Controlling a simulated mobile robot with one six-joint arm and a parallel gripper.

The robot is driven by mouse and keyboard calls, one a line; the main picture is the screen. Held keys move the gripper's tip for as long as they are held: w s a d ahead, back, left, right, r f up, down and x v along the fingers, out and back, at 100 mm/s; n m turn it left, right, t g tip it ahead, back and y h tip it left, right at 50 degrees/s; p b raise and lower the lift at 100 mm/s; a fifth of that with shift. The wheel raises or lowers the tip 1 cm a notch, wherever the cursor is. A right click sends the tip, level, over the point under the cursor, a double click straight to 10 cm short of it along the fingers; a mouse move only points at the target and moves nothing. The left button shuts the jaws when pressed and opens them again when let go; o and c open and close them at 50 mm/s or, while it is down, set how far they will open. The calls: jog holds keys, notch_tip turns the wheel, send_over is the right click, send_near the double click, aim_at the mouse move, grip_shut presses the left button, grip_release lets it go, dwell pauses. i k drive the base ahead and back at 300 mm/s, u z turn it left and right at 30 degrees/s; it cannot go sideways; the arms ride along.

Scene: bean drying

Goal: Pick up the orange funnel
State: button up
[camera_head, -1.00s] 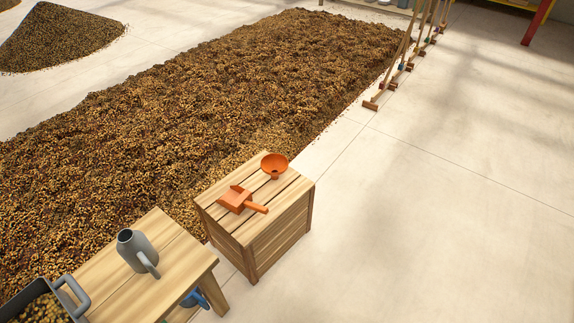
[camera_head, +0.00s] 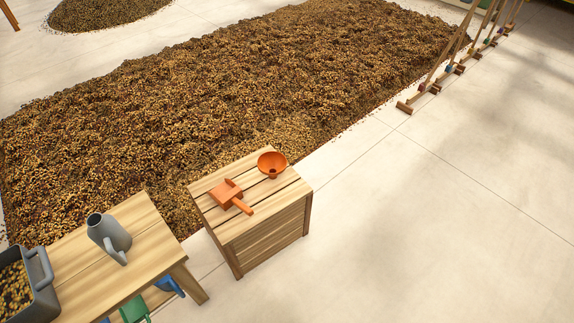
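The orange funnel (camera_head: 272,162) stands on the wooden crate (camera_head: 268,246), near the far right corner of its slatted top. Its wide mouth faces up and its narrow spout points down to the slats. An orange scoop (camera_head: 228,195) lies beside it on the same top, to the left and nearer, with its handle pointing down and right. The two are apart. My gripper is not in view.
A wooden table (camera_head: 95,280) at lower left holds a grey jug (camera_head: 108,236) and a grey bin of beans (camera_head: 45,296). A large bean bed (camera_head: 230,80) lies behind. Wooden rakes (camera_head: 440,80) stand at its right edge. The pale floor (camera_head: 430,240) at right is clear.

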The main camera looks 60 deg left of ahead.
aim_at(271, 164)
jog(key=u, duration=0.05)
jog(key=i, duration=0.95)
jog(key=z, duration=1)
jog(key=k, duration=0.1)
jog(key=u, duration=2.85)
jog(key=k, duration=0.25)
jog(key=u, duration=2.25)
